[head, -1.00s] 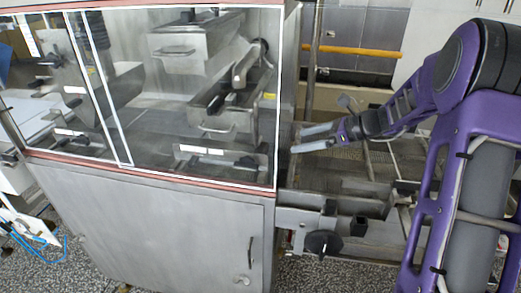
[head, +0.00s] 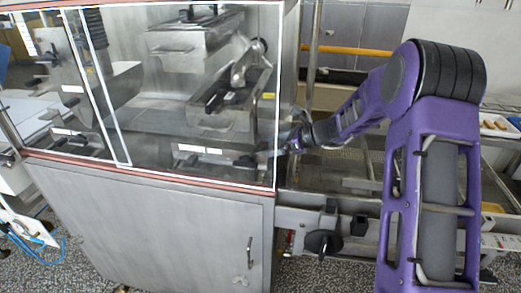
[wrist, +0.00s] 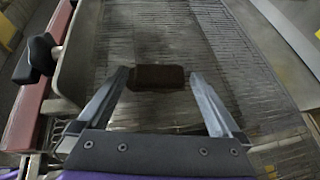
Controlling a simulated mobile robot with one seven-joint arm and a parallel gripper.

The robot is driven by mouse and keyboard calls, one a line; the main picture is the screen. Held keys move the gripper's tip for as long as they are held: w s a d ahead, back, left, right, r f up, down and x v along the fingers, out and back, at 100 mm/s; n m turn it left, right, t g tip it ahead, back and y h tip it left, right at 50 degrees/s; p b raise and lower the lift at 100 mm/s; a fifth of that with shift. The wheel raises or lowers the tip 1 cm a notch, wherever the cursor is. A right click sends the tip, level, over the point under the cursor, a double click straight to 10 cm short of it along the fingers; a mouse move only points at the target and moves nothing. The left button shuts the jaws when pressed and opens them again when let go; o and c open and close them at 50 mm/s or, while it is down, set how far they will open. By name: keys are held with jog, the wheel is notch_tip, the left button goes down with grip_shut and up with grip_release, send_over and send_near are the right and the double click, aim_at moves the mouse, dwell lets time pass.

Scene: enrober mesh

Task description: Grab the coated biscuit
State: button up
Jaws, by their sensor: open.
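The coated biscuit (wrist: 158,77) is a dark brown block lying on the wire mesh belt (wrist: 190,35) in the wrist view. My gripper (wrist: 160,82) is open, with one finger to the left of the biscuit and one to the right. The left fingertip looks close to the biscuit's left end. I cannot tell how high the fingers are above the mesh. In the head view my gripper (head: 283,146) is at the right end of the glazed machine, partly hidden by its frame. The biscuit cannot be made out there.
The machine's steel cabinet (head: 150,225) with glass panels stands on the left. In the wrist view a black knob (wrist: 38,55) and a metal side wall (wrist: 80,50) flank the mesh on the left. A light metal rail (wrist: 290,45) borders it on the right. Several biscuits lie on a tray at the far right of the head view.

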jog(key=c, duration=0.9)
jog(key=shift+o, duration=0.2)
jog(key=shift+r, duration=0.1)
